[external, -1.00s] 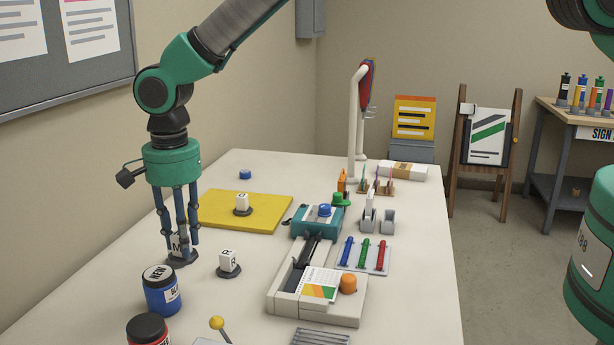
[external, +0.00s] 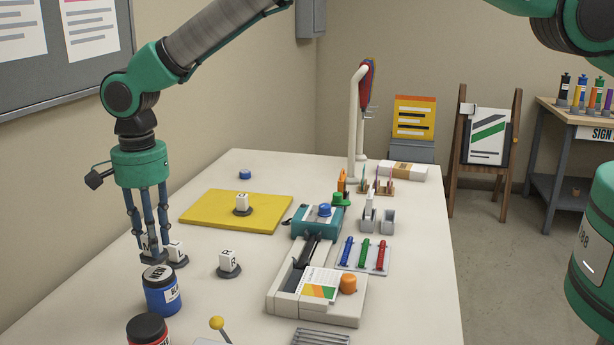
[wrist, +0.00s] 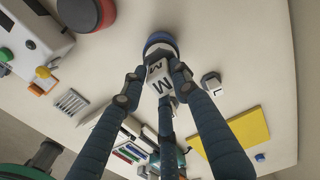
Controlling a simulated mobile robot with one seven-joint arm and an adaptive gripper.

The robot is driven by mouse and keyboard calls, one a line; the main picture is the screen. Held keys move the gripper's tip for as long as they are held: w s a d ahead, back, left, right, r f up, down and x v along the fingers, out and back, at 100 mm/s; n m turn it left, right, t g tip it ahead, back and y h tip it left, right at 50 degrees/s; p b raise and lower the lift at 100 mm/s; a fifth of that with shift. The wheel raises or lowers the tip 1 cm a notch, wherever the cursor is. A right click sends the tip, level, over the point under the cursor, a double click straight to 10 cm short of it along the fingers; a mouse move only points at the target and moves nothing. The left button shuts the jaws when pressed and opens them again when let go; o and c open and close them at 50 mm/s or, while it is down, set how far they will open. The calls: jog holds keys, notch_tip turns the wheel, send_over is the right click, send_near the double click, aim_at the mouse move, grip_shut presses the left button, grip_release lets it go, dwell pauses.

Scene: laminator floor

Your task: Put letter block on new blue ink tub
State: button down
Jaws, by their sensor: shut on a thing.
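My gripper (external: 150,250) is shut on the white letter block M, which shows between the fingers in the wrist view (wrist: 157,80) and is mostly hidden by them in the external view. The new blue ink tub (external: 161,294) stands upright with a dark lid marked NEW. In the external view, the held block and fingertips are just behind and above the lid. In the wrist view, the tub (wrist: 161,39) shows beyond the block. I cannot tell whether block and lid touch. Letter block L (external: 175,251) stands on the table just right of my fingers.
A red tub (external: 148,331) stands in front of the blue one. Letter block R (external: 229,262) stands to the right. Another letter block (external: 241,203) is on the yellow mat (external: 212,208). The laminator (external: 330,310) is further right.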

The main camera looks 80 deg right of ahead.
jog(key=shift+f, duration=0.1)
jog(key=shift+f+p, duration=0.4)
jog(key=shift+f, duration=1.2)
jog(key=shift+f, duration=0.2)
jog(key=c, duration=1.4)
grip_release()
jog(key=shift+o, duration=0.2)
jog(key=shift+r, duration=0.2)
jog(key=shift+r+b, duration=0.9)
jog(key=shift+r, duration=5.05)
